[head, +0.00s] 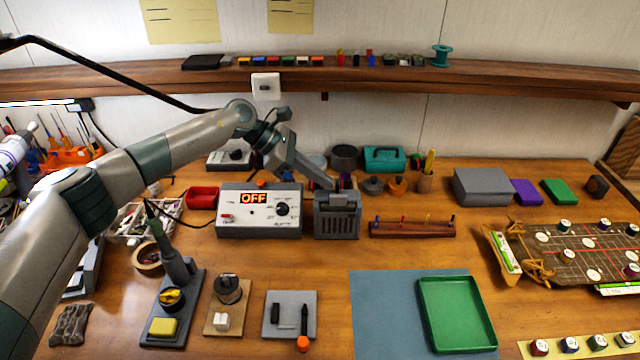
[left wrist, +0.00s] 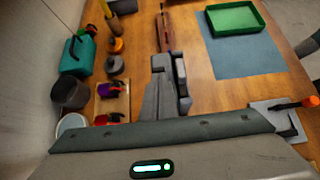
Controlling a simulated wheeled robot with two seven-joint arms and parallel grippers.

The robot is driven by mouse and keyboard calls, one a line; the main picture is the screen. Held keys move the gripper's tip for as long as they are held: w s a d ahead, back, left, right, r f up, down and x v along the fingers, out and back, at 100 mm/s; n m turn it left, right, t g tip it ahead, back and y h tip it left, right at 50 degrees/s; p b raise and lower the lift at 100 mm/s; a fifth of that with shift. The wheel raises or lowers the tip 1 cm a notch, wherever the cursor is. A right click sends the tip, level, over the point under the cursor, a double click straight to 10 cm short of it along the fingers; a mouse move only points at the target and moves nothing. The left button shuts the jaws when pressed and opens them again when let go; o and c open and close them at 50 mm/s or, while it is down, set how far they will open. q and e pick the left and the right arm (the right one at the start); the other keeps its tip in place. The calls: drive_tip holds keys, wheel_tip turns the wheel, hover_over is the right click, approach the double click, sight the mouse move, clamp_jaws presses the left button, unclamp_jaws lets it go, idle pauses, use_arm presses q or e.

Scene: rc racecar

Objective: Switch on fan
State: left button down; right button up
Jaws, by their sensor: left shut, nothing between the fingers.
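The fan appears to be the dark grey slatted box (head: 337,222) standing on the bench in the middle of the head view, upright with its slats to the front. My left gripper (head: 325,184) reaches down from the upper left to the box's top rear edge. It is shut and empty. I cannot tell whether its tips touch the box. No switch on the box can be made out; its top is partly hidden by the gripper. In the left wrist view the shut fingers (left wrist: 163,72) point up the picture, and grey parts there are hard to separate. My right gripper is not in view.
A power unit (head: 259,212) reading OFF stands close left of the box. A wooden rack (head: 412,229) lies to its right. Behind are a teal toolbox (head: 384,158) and small pots. A green tray (head: 457,314) lies on a blue mat (head: 385,318) in front.

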sight(338, 182)
use_arm(q)
drive_tip(key=shift+w+d+r+y+b, duration=0.15)
drive_tip(key=shift+d+y+b, duration=0.15)
drive_tip(key=shift+y, duration=0.3)
drive_tip(key=shift+d+r+y+b, duration=0.15)
drive_tip(key=shift+d+y+b, duration=0.45)
drive_tip(key=shift+y, duration=0.3)
drive_tip(key=shift+a+r, duration=0.1)
drive_tip(key=shift+r, duration=0.05)
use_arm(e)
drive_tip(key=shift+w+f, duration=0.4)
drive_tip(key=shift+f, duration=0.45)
use_arm(q)
drive_tip(key=shift+a, duration=0.15)
drive_tip(key=shift+r, duration=0.75)
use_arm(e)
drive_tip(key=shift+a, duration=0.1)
use_arm(q)
drive_tip(key=shift+r, duration=0.15)
